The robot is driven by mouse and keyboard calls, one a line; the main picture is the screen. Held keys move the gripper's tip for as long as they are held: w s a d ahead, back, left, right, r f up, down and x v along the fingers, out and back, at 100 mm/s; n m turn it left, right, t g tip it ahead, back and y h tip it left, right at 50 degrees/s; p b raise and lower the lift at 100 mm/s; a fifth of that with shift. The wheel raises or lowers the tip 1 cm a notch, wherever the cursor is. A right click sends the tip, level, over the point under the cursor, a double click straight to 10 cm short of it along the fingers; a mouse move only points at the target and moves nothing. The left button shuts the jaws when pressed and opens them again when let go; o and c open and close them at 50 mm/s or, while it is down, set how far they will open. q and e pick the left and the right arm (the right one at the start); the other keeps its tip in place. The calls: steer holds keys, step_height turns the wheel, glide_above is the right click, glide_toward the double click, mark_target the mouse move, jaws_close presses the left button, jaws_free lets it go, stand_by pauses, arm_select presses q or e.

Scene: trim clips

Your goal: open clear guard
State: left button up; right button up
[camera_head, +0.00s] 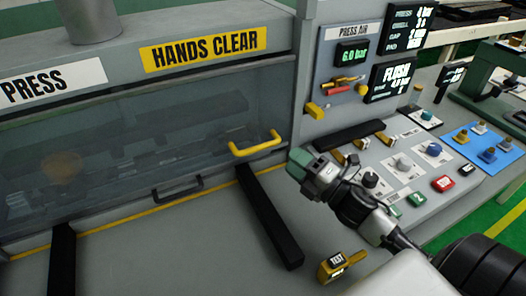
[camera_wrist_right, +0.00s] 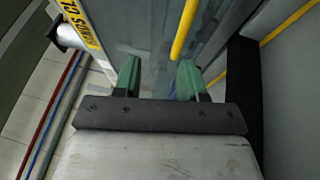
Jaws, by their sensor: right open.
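The clear guard (camera_head: 120,120) is a see-through panel across the front of the press, and it looks closed. A yellow handle (camera_head: 256,145) sticks out near its right end. In the right wrist view the yellow handle (camera_wrist_right: 184,30) stands just beyond the right-hand fingertip. My right gripper (camera_head: 301,161) is to the right of the handle in the head view, apart from it. In the wrist view its green fingers (camera_wrist_right: 158,76) are spread, with nothing between them. My left gripper is not in view.
A dark handle (camera_head: 178,188) sits low on the press front. Two black rails (camera_head: 268,215) run forward over the grey bench. A yellow TEST device (camera_head: 338,266) lies at the front. A control panel (camera_head: 400,170) with knobs and buttons stands to the right, below several displays.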

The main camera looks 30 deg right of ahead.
mark_target(262, 146)
steer(key=w+a, duration=0.1)
steer(key=w, duration=0.2)
steer(key=w+a+f, duration=0.1)
steer(key=w, duration=0.3)
steer(key=w+a, duration=0.1)
steer(key=w, duration=0.2)
steer(key=shift+w+a+f+p, duration=0.15)
steer(key=shift+w+f+p, duration=0.1)
steer(key=shift+p, duration=0.15)
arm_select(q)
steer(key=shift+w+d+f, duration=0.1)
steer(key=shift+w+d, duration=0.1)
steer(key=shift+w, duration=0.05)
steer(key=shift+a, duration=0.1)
arm_select(e)
steer(key=shift+s, duration=0.1)
jaws_close()
